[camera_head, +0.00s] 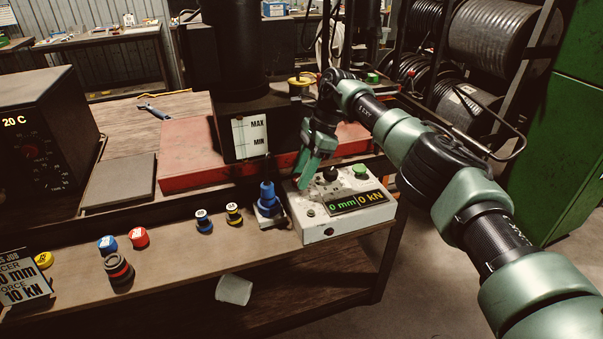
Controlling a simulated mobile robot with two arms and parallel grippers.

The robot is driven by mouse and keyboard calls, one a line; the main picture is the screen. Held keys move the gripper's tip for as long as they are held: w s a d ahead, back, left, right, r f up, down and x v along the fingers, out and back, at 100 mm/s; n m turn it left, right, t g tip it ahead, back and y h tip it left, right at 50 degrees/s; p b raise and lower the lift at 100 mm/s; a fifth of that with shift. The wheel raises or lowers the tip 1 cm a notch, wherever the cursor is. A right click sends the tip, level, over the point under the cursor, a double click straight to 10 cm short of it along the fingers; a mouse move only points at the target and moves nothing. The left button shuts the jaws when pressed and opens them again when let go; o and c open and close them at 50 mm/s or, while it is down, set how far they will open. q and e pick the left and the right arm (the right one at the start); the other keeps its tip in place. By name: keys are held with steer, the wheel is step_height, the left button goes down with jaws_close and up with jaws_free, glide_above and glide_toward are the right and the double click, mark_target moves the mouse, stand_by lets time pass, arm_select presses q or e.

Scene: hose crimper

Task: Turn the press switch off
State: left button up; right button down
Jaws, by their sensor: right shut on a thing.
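The press control box (318,231) is a white, worn box at the front edge of the bench. Its display (356,203) is lit and reads "0 mm" and "0 kN". A black knob (330,174) and a green button (360,171) are on its top. My right gripper (303,184) reaches down from the right onto the box's back left part, left of the black knob. It is shut on what seems to be the press switch, which its fingers hide. The switch's position cannot be told. My left gripper is not in view.
A blue-handled part (268,200) stands close to the box's left side. Several coloured caps (138,237) stand along the bench front. The black press column (231,60) with a MAX/MIN gauge (250,137) and red base (187,166) rises behind. A job sign (24,280) is at left.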

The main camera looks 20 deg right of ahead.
steer(key=shift+w+r, duration=0.1)
steer(key=c, duration=1)
jaws_free()
steer(key=shift+d+r, duration=0.2)
steer(key=shift+r, duration=0.1)
steer(key=v, duration=0.7)
steer(key=shift+p, duration=0.3)
